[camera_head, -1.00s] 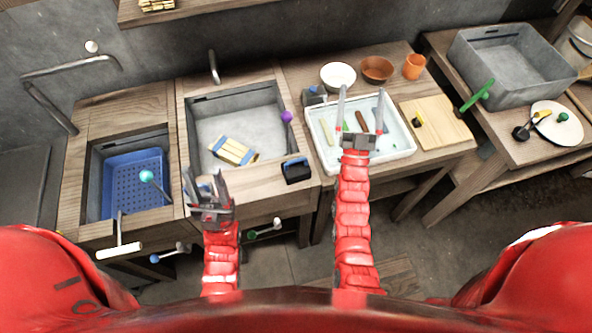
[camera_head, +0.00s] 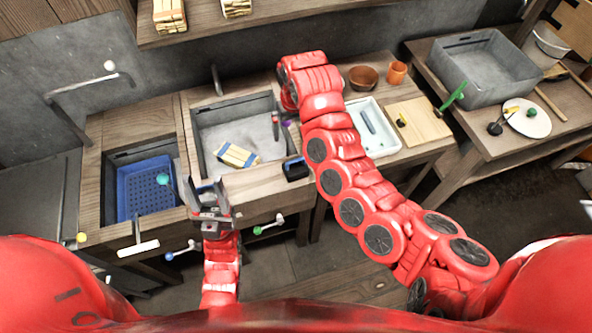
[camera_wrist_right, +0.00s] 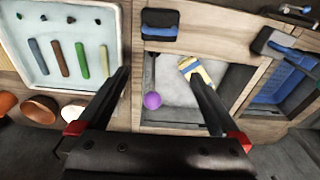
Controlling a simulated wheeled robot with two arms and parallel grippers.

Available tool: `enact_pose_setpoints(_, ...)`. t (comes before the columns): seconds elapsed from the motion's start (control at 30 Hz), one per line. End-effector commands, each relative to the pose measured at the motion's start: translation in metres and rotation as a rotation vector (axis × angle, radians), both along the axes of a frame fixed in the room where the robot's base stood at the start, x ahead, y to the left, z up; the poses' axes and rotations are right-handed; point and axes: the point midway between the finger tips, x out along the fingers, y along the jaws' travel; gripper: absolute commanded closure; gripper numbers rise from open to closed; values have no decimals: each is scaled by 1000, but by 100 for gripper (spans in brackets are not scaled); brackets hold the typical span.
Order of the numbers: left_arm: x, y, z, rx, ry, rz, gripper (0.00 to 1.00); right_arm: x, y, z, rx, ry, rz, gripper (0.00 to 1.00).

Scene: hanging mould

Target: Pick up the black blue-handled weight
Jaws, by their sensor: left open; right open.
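The black weight with a blue handle (camera_head: 295,169) stands on the wooden counter at the front right corner of the middle sink. It also shows at the top of the right wrist view (camera_wrist_right: 160,26). My right arm arches over the counter, largely hiding its own gripper in the head view. In the right wrist view my right gripper (camera_wrist_right: 160,75) is open and empty above the middle sink, with the weight beyond its fingertips and apart from them. My left gripper (camera_head: 209,190) is open and empty at the counter's front, left of the weight.
A purple ball knob (camera_wrist_right: 153,100) shows between the right fingers. A yellow-and-blue bundle (camera_head: 237,156) lies in the middle sink. The white tray (camera_wrist_right: 122,40) with coloured bars is beside the weight. A blue basket (camera_head: 148,186) sits in the left sink.

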Motion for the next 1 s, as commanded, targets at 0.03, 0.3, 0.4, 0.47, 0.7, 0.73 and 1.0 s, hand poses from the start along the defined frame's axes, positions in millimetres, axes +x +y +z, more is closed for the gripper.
enact_pose_setpoints(0.03, 0, 0, 3, 0, 0, 0, 50, -8, -5, 9, -28, 32, 10, 0)
enact_pose_setpoints(0.3, 0, 0, -1, 0, 0, 0, 50, -24, -8, -5, -63, 92, 23, 0)
enact_pose_setpoints(0.4, 0, 0, -6, 0, 0, 0, 50, -24, -8, -24, -65, 91, 24, 0)
enact_pose_setpoints(0.47, 0, 0, -8, 0, 0, 0, 50, -24, -8, -34, -65, 91, 24, 0)
enact_pose_setpoints(0.7, 0, 0, -29, 0, 0, 0, 50, -23, -9, -76, -67, 86, 25, 0)
enact_pose_setpoints(0.73, 0, 0, -31, 0, 0, 0, 50, -23, -9, -81, -67, 86, 25, 0)
enact_pose_setpoints(1.0, 0, 0, -25, 0, 0, 0, 50, -23, -10, -105, -64, 87, 23, 0)
